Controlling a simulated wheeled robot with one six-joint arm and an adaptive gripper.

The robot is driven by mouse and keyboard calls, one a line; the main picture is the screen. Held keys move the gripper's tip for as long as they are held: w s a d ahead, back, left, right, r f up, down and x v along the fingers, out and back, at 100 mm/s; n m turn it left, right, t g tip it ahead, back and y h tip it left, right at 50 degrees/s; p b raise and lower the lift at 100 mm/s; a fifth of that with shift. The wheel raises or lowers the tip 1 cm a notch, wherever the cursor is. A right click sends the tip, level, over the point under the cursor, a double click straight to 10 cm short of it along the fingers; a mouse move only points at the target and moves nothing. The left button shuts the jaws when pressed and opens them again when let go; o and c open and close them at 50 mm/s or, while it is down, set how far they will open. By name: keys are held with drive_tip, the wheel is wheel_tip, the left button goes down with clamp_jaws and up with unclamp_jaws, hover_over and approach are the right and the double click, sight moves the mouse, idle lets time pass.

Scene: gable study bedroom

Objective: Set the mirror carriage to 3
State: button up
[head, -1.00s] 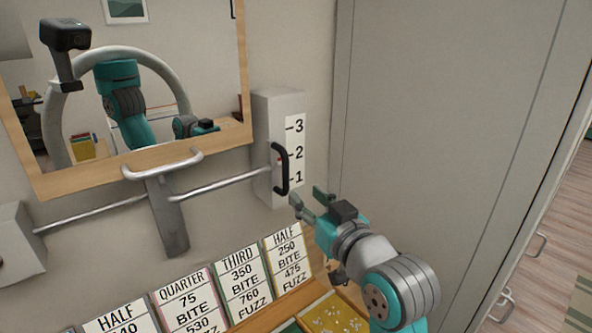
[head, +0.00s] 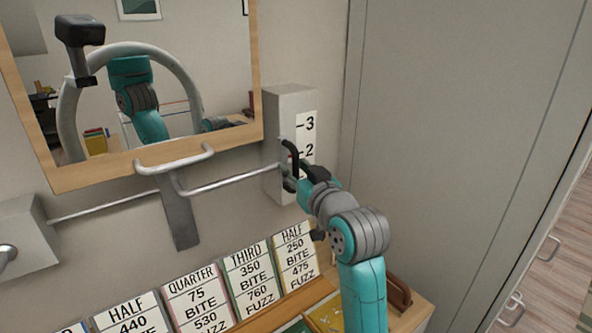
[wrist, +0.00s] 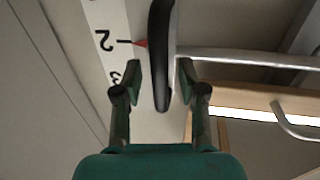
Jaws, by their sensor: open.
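The mirror carriage handle (head: 290,151) is a black upright bar on the grey box right of the mirror (head: 150,165). Its scale (head: 306,135) reads 3 above 2 in the head view; the 1 is hidden by my arm. In the wrist view, a red pointer (wrist: 140,43) beside the black handle (wrist: 159,55) lines up with the 2 mark. My gripper (head: 297,177) is at the handle's lower part in the head view. In the wrist view my open gripper (wrist: 158,72) has one finger on each side of the handle, not closed on it.
A metal rail (head: 110,207) runs along the wall, with a bracket and bar (head: 175,158) below the mirror. Several number cards (head: 255,275) stand on a ledge below. A tall grey cabinet (head: 440,120) is close on the right.

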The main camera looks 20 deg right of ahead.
sight(296, 146)
clamp_jaws()
wheel_tip(296, 146, up, 7)
drive_tip(key=shift+r, duration=0.1)
idle(0.6)
unclamp_jaws()
drive_tip(key=shift+s, duration=0.1)
